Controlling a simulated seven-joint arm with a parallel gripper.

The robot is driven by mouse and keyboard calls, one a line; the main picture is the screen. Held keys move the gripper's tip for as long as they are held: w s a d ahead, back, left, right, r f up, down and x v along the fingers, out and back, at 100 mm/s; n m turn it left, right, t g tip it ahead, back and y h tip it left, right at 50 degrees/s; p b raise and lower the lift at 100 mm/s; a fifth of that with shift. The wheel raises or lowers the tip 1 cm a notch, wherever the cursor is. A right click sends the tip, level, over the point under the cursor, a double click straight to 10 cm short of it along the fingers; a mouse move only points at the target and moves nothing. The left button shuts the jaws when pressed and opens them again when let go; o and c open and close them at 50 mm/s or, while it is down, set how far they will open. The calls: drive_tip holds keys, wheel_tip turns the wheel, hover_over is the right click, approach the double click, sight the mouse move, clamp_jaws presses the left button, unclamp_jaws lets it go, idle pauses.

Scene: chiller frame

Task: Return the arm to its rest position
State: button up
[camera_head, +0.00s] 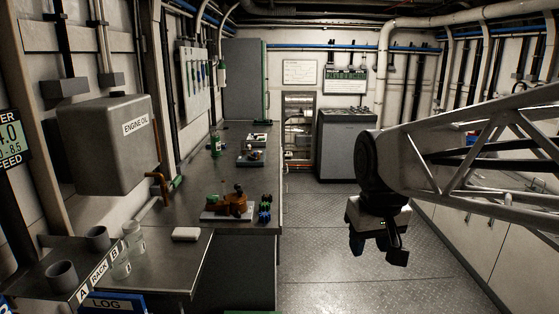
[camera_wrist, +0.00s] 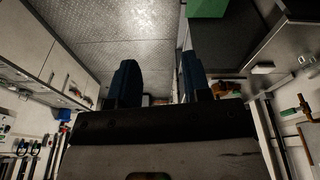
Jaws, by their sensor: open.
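My gripper (camera_head: 378,247) hangs from my white lattice arm at the right of the head view, over the open floor and to the right of the workbench. Its fingers point down, stand apart and hold nothing. In the wrist view my gripper (camera_wrist: 165,85) shows two dark blue fingers with a wide gap between them, and only floor and far surfaces beyond. It touches nothing that I can see.
The steel workbench (camera_head: 190,205) at left carries an orange-brown pump-like part (camera_head: 234,204), a green bottle (camera_head: 214,145) and small parts. An engine oil tank (camera_head: 105,145) hangs on the wall. A grey cabinet (camera_head: 346,145) stands behind. The floor (camera_head: 325,235) is clear.

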drive_tip(key=s+d+f+m, duration=0.2)
drive_tip(key=s+f, duration=0.5)
drive_tip(key=s, duration=0.6)
drive_tip(key=shift+f, duration=0.25)
drive_tip(key=shift+w, duration=0.1)
